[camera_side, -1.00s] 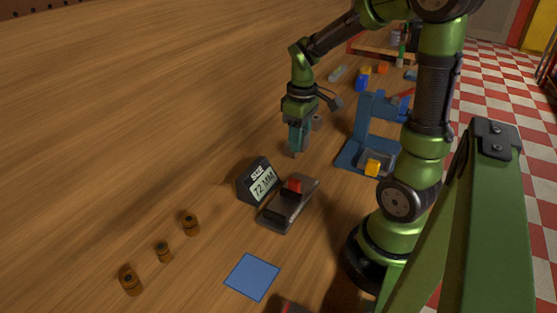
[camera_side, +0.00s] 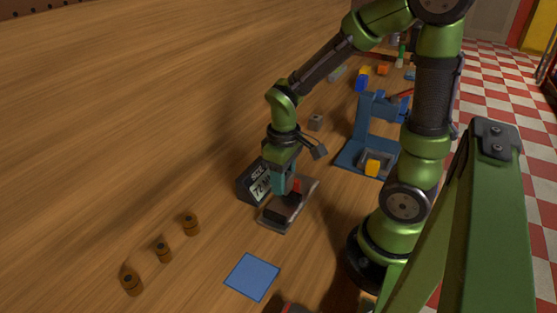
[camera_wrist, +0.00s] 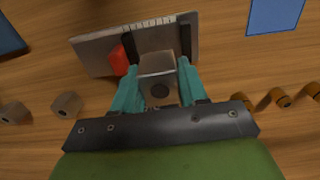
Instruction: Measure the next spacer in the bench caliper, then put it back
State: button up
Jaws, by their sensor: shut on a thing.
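The bench caliper (camera_side: 278,214) is a grey plate with a red slider; in the wrist view its scale plate (camera_wrist: 95,50) shows the red slider (camera_wrist: 118,60) left of a dark fixed jaw (camera_wrist: 185,40). My gripper (camera_side: 282,190) is over the caliper. In the wrist view its teal fingers (camera_wrist: 160,95) are shut on a grey-tan spacer (camera_wrist: 158,68) with a dark round hole. It appears across the gap between slider and fixed jaw; whether it touches either is unclear. The side view hides the spacer. The size display (camera_side: 257,187) is partly covered; "72" shows.
Several brown spacers (camera_side: 191,224) stand in a row at the left. A blue square (camera_side: 252,277) lies in front of the caliper. A blue fixture (camera_side: 362,135) with a yellow piece stands right. The wood at far left is clear.

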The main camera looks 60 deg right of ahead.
aim_at(282, 210)
jog(key=shift+f, duration=3.35)
jog(key=o, duration=1.2)
jog(key=shift+a, duration=0.1)
jog(key=shift+r, duration=0.55)
jog(key=r, duration=1.5)
jog(key=shift+d+r, duration=0.2)
jog(key=shift+r, duration=0.2)
